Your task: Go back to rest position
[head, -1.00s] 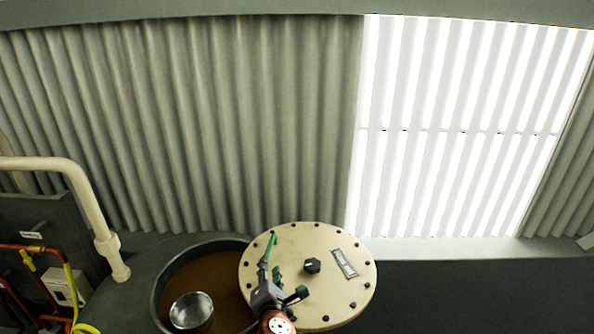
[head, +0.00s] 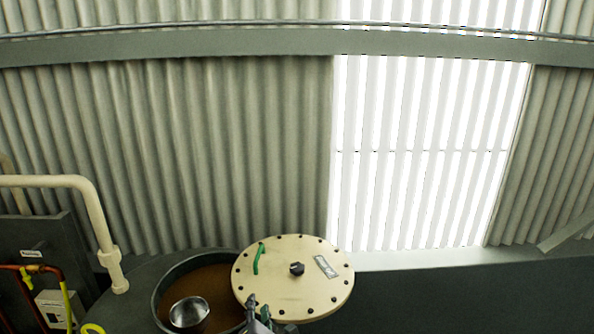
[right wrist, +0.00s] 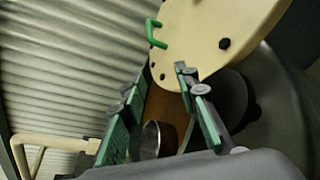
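My right gripper (head: 258,312) shows at the bottom of the head view, in front of the round cream lid. In the right wrist view its two green-padded fingers (right wrist: 160,90) stand apart with nothing between them that they hold. The bolted lid (head: 310,285) has a green handle (head: 258,258) and a black knob (head: 297,269). The handle also shows in the right wrist view (right wrist: 155,34), apart from the fingers. My left gripper is not in view.
The lid sits partly over a round vat (head: 170,277) with brown contents. A metal cup (head: 189,312) is inside the vat. A cream pipe (head: 100,215) and copper and yellow pipes (head: 64,290) are at the left. A corrugated wall (head: 200,150) stands behind.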

